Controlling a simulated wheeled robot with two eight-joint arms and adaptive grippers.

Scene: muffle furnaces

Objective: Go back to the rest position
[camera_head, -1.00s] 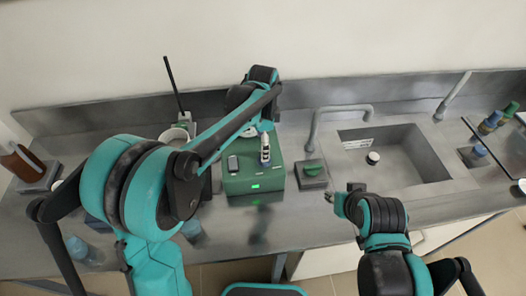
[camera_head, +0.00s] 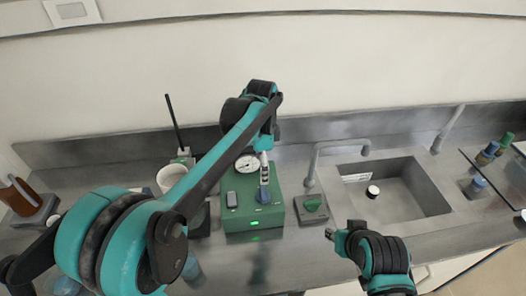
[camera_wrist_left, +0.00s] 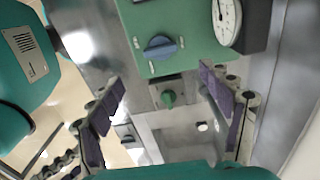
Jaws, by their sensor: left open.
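My left gripper (camera_head: 264,168) hangs above the green device (camera_head: 236,214), its arm coming in from the left. The left wrist view shows its fingers (camera_wrist_left: 161,76) spread wide with nothing between them. The device's blue knob (camera_head: 263,195) shows just below the gripper and also in the left wrist view (camera_wrist_left: 160,48), apart from the fingers. My right gripper (camera_head: 331,235) is low at the bench front, below the sink; its fingers are too small to tell open from shut.
A round gauge (camera_head: 246,163) sits at the device's back. A grey block with a green knob (camera_head: 312,205) stands right of it, beside the tap (camera_head: 313,165) and sink (camera_head: 420,195). Bottles (camera_head: 487,153) stand far right. A white container (camera_head: 170,176) is partly behind my left arm.

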